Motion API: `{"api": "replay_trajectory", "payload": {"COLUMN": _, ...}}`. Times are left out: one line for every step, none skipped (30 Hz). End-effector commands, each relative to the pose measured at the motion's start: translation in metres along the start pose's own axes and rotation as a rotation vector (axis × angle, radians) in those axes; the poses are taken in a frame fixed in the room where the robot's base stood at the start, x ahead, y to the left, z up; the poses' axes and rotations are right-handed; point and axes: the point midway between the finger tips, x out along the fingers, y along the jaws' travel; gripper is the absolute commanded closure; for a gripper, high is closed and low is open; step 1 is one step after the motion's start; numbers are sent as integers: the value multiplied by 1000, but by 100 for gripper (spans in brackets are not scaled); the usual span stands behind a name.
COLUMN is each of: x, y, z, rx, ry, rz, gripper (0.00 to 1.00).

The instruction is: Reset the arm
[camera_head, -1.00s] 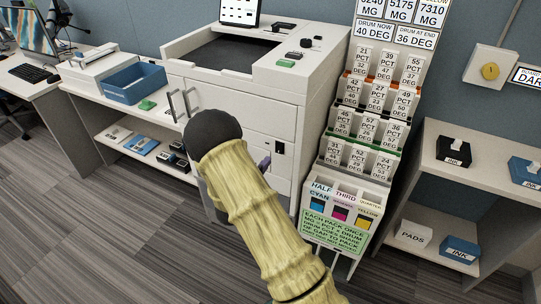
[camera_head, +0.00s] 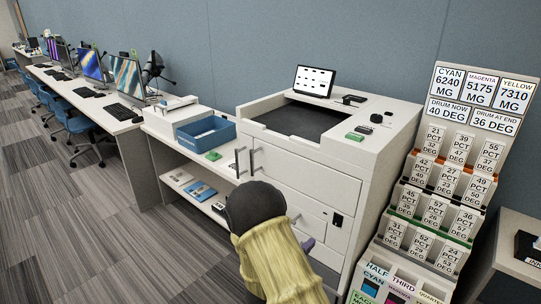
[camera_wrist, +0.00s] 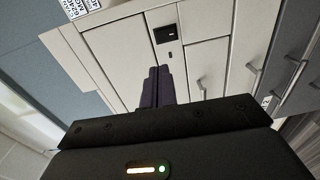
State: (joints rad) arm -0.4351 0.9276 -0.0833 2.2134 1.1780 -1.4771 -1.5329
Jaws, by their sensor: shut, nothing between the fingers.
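My arm, in a yellowish ribbed sleeve with a dark round joint, reaches up from the bottom of the head view. My gripper shows in the wrist view (camera_wrist: 158,88), where its dark fingers are together with nothing between them. They point at the pale front of the large machine (camera_head: 310,165), which has doors and handles. In the head view only a small purple tip of the gripper (camera_head: 308,244) shows beside the sleeve; my arm hides the rest.
A rack of cards (camera_head: 432,185) stands right of the machine. A shelf unit (camera_head: 507,262) is at the far right. A blue tray (camera_head: 207,137) sits on the counter at left. Desks with monitors (camera_head: 90,65) line the wall, and carpet is open at lower left.

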Motion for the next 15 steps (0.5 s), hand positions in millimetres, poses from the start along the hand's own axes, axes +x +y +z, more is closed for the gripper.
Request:
{"api": "replay_trajectory", "payload": {"x": 2, "y": 1, "z": -1, "rx": 25, "ry": 7, "rz": -21, "gripper": 100}}
{"api": "replay_trajectory", "payload": {"x": 3, "y": 1, "z": -2, "rx": 47, "ry": 15, "rz": -39, "gripper": 100}}
{"api": "replay_trajectory", "payload": {"x": 4, "y": 2, "z": -3, "rx": 85, "ry": 27, "rz": -71, "gripper": 100}}
{"api": "replay_trajectory", "payload": {"x": 6, "y": 2, "z": -5, "rx": 119, "ry": 37, "rz": -102, "gripper": 100}}
{"api": "replay_trajectory", "payload": {"x": 7, "y": 2, "z": -6, "rx": 159, "ry": 50, "rz": -137, "gripper": 100}}
{"api": "replay_trajectory", "payload": {"x": 8, "y": 2, "z": -9, "rx": 215, "ry": 67, "rz": -192, "gripper": 100}}
{"api": "replay_trajectory", "payload": {"x": 8, "y": 3, "z": -11, "rx": 260, "ry": 80, "rz": -236, "gripper": 100}}
{"api": "replay_trajectory", "payload": {"x": 8, "y": 3, "z": -13, "rx": 307, "ry": 92, "rz": -283, "gripper": 100}}
{"api": "replay_trajectory", "payload": {"x": 6, "y": 4, "z": -16, "rx": 367, "ry": 108, "rz": -348, "gripper": 100}}
{"api": "replay_trajectory", "payload": {"x": 4, "y": 5, "z": -17, "rx": 410, "ry": 116, "rz": -397, "gripper": 100}}
{"api": "replay_trajectory", "payload": {"x": 2, "y": 6, "z": -19, "rx": 451, "ry": 125, "rz": -444, "gripper": 100}}
{"api": "replay_trajectory", "payload": {"x": -1, "y": 8, "z": -20, "rx": 502, "ry": 132, "rz": -508, "gripper": 100}}
{"api": "replay_trajectory", "payload": {"x": -4, "y": 9, "z": -20, "rx": 538, "ry": 135, "rz": -557, "gripper": 100}}
{"api": "replay_trajectory", "payload": {"x": -7, "y": 11, "z": -20, "rx": 573, "ry": 136, "rz": -604, "gripper": 100}}
{"api": "replay_trajectory", "payload": {"x": -12, "y": 13, "z": -18, "rx": 615, "ry": 134, "rz": -667, "gripper": 100}}
